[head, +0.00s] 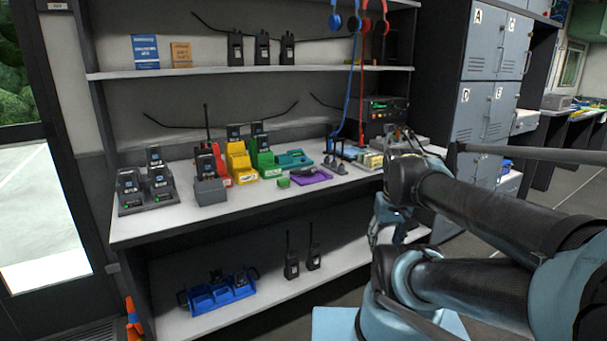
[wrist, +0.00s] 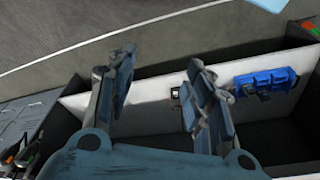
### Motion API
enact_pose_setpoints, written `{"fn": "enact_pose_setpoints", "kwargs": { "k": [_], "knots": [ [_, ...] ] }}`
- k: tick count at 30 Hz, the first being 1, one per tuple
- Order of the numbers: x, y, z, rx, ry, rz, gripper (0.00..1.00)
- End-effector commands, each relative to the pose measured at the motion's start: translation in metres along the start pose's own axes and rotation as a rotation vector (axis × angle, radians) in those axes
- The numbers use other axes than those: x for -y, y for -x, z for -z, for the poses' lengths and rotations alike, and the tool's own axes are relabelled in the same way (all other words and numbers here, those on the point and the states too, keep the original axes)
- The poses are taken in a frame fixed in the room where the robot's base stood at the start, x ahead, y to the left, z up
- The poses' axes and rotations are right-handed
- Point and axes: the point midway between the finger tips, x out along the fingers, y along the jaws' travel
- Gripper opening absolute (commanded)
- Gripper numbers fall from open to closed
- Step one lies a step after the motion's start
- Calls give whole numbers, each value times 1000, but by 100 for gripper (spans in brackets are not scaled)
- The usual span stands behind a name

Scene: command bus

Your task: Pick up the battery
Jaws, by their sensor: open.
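Several dark battery-like blocks with small screens stand in a grey charger (head: 150,202) at the left end of the worktop in the head view. Similar dark blocks stand in the red, yellow (head: 240,168) and green (head: 266,166) holders further right. I cannot tell which one is the task's battery. A small green block (head: 283,183) lies in front of the holders. My gripper (wrist: 160,75) is open and empty in the wrist view, its two fingers wide apart. It is off the front of the bench, away from the worktop items, and the arm partly hides it in the head view.
A purple mat (head: 311,178) with a dark item lies on the worktop. The lower shelf holds a blue tray (head: 222,295), also in the wrist view (wrist: 265,82), and two radios (head: 302,255). The upper shelf (head: 330,65) overhangs the worktop. A red and a blue cord hang down.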

Motion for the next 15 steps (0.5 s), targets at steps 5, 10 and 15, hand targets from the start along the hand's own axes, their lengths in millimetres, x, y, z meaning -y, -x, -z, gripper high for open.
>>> {"fn": "enact_pose_setpoints", "kwargs": {
  "k": [5, 10, 15],
  "knots": [
    [13, 36, 49, -5, 113, 41, 48],
    [28, 70, 105, -16, 250, 88, 48],
    [46, 98, 163, -32, 388, 135, 48]
  ]
}}
